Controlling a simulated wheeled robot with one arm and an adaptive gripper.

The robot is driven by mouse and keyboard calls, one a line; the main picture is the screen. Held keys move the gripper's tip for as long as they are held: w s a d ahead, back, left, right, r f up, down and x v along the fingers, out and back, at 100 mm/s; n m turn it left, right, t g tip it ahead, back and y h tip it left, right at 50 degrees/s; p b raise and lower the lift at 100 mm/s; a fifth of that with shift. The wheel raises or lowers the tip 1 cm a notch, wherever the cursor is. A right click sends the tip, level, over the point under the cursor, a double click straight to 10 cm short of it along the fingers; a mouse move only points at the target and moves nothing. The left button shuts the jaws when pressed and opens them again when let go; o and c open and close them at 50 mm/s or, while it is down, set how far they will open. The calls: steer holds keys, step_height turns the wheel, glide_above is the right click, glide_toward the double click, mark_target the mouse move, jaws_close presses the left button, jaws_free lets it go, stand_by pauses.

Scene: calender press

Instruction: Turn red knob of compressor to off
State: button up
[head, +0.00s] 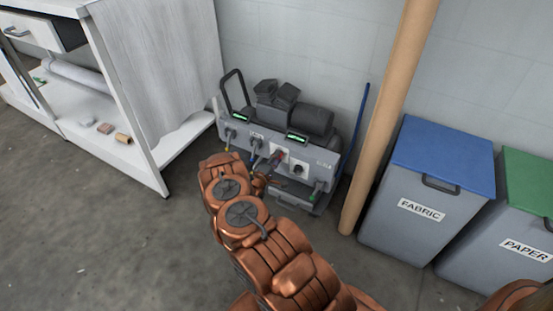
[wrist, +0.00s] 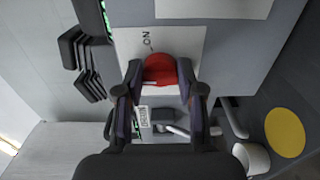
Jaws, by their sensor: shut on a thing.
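The grey compressor (head: 312,167) stands on the floor against the wall in the head view, with dark tanks on top and a panel of knobs and fittings in front. Its red knob (wrist: 160,68) is on a white plate (wrist: 190,42) marked "ON" in the wrist view. The knob also shows small in the head view (head: 281,155). My gripper (wrist: 160,80) is shut on the red knob, one finger on each side. In the head view my gripper (head: 272,166) reaches the panel.
A white bench (head: 150,160) with a draped sheet stands at the left. A tan pole (head: 388,115) rises right of the compressor. The blue-lidded FABRIC bin (head: 405,238) and green-lidded PAPER bin (head: 485,265) stand further right. The floor at the lower left is clear.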

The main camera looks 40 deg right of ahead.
steer(key=o, duration=1.1)
steer(key=shift+o, duration=0.2)
steer(key=v, duration=1.2)
